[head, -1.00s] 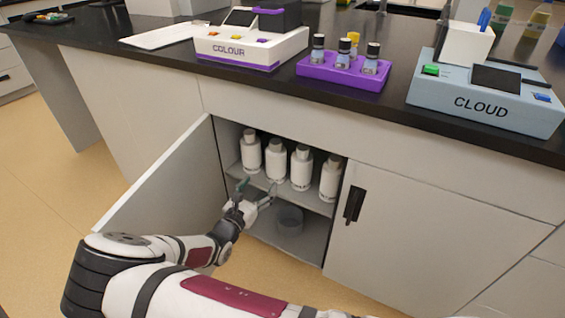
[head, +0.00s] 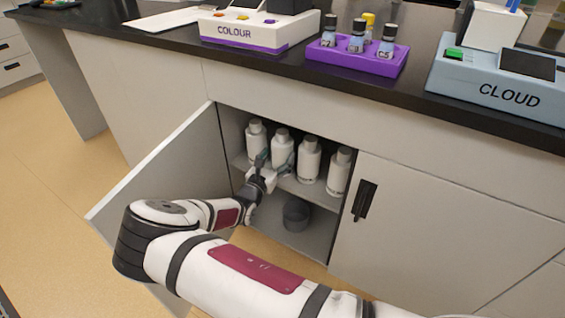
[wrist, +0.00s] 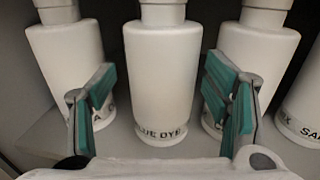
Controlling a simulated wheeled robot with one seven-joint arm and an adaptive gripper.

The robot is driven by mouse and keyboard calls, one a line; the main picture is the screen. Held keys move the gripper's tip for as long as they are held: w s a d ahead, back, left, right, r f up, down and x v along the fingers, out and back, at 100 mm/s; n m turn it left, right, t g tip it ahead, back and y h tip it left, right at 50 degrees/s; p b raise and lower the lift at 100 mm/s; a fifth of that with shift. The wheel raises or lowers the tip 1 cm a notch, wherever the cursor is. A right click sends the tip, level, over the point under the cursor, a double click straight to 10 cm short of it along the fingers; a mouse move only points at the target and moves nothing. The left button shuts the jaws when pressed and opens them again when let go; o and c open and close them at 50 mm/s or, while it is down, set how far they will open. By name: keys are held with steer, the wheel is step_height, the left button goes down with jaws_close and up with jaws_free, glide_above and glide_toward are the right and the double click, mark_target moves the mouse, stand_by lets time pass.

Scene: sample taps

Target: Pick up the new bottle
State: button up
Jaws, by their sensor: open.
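Several white bottles stand in a row on the upper shelf (head: 319,195) of the open cupboard. My gripper (head: 273,160) is open at the shelf, in front of the second bottle from the left (head: 282,143). In the wrist view this bottle (wrist: 163,75) stands upright between the two green-padded fingers (wrist: 163,98), a little beyond them; its label reads "...UE DYE", its start hidden. A bottle on the left (wrist: 68,55) and one on the right (wrist: 255,50) stand behind the fingers. Their labels are partly hidden. I cannot tell which bottle is the new one.
The cupboard door (head: 165,170) stands open on the left. A grey round container (head: 296,214) sits on the cupboard floor. On the counter are the COLOUR device (head: 250,30), a purple vial rack (head: 355,60) and the CLOUD device (head: 500,90).

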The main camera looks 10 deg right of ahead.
steer(key=b+x, duration=0.1)
steer(key=x, duration=0.2)
steer(key=shift+w+d+f+b, duration=0.15)
steer(key=shift+w+d+b, duration=0.05)
steer(key=shift+d+b, duration=0.15)
steer(key=shift+w, duration=0.3)
steer(key=shift+d, duration=0.1)
steer(key=c, duration=1.1)
steer(key=shift+c, duration=0.9)
steer(key=shift+r, duration=0.25)
